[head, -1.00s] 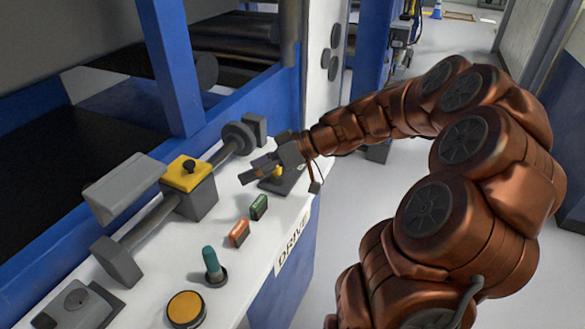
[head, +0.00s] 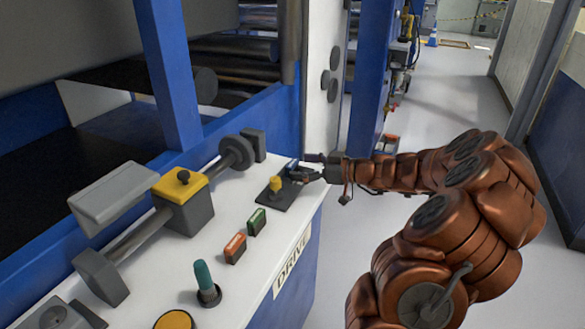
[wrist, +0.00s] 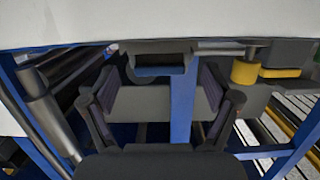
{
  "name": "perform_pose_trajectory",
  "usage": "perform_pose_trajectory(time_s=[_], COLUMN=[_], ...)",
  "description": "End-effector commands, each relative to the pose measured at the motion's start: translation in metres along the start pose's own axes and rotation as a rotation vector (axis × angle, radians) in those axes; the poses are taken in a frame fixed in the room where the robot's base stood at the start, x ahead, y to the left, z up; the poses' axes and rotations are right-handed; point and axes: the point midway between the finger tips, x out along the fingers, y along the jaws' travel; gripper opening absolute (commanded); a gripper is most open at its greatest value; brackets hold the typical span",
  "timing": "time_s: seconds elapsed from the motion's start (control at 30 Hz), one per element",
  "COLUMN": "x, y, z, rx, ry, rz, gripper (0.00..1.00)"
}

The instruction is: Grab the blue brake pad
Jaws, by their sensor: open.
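A small dark block with a bluish face, which looks like the blue brake pad (wrist: 159,70), shows in the wrist view at the underside of a white surface. It lies ahead of my gripper (wrist: 160,92), between the lines of its two spread fingers. My gripper is open, and I see nothing held in it. In the head view my gripper (head: 301,169) is at the right far edge of the white console, beside a small blue patch (head: 292,164) that may be the same pad. The fingers partly hide it, so contact cannot be told.
The white console (head: 225,262) carries a yellow knob on a dark plate (head: 276,188) close to my gripper. Green (head: 256,221) and orange (head: 235,247) buttons and a teal lever (head: 204,280) stand nearer. A blue post (head: 168,75) rises behind.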

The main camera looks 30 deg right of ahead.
Motion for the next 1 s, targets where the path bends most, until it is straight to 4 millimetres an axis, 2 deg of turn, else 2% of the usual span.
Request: perform_pose_trajectory(time_s=[0.1,0.23,0.53,1.0], x=[0.017,0.03,0.034,0.033], y=[0.001,0.001,0.001,0.001], z=[0.0,0.0,0.0,0.0], rx=[0.001,0.001,0.001,0.001], ry=[-0.002,-0.002,-0.001,-0.001], rz=[-0.004,-0.003,-0.001,-0.001], gripper=[0.88,0.88,0.88,0.4])
